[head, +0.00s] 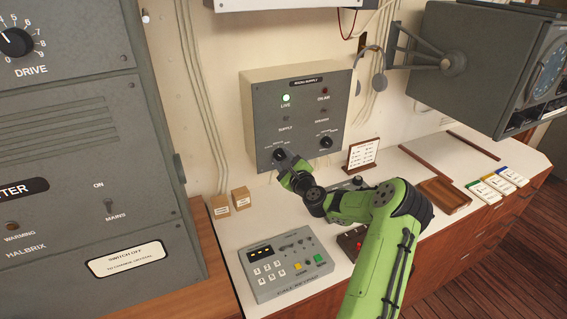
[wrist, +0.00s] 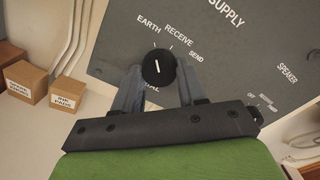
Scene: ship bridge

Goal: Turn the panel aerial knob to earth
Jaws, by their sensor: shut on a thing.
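The aerial knob (wrist: 158,66) is round and black with a white pointer line, on the lower left of the grey supply panel (head: 300,120). In the wrist view the line stands nearly upright, toward the EARTH mark (wrist: 148,25). RECEIVE (wrist: 179,36) and SEND (wrist: 196,55) are further round to the right. My gripper (wrist: 157,82) is shut on the knob, one finger at each side. The label below the knob is partly hidden. In the head view my gripper (head: 288,165) reaches the panel and covers part of the knob.
A second black knob (head: 326,142) sits to the right on the panel, under the speaker label. A green lamp (head: 286,98) is lit by LIVE. Two small boxes (head: 231,202) and a keypad unit (head: 284,263) stand on the counter. A grey radar housing (head: 480,65) overhangs the right.

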